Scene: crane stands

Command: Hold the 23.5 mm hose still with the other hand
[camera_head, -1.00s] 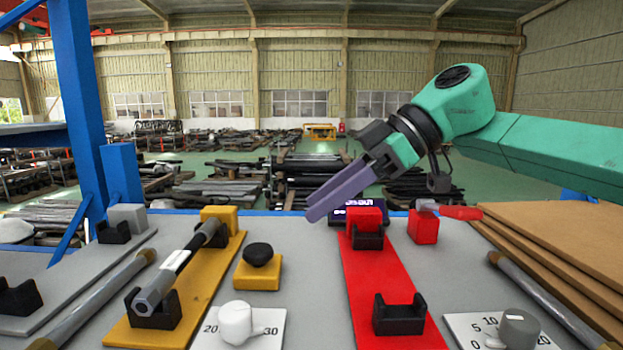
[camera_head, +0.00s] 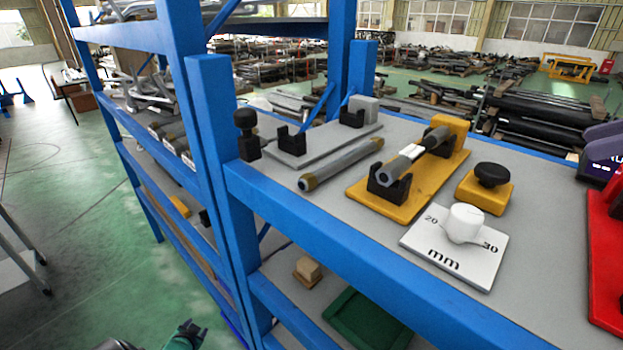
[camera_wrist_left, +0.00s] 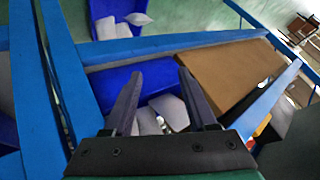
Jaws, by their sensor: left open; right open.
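A dark grey hose (camera_head: 414,157) with a white label rests in two black cradles on the yellow stand (camera_head: 402,205). A second grey hose (camera_head: 341,165) with brass-coloured ends lies on the grey top to its left. I cannot read a size on either. My left gripper (camera_wrist_left: 160,75) is open and empty in the left wrist view, above blue bins with pale parts, away from the hoses.
A white dial plate (camera_head: 452,262) marked 20, 30 and mm and a black knob on a yellow block (camera_head: 485,190) stand beside the yellow stand. A grey stand (camera_head: 323,148) is at the back left. Blue rack posts (camera_head: 222,150) rise left of the bench. A red stand (camera_head: 606,260) is at the right edge.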

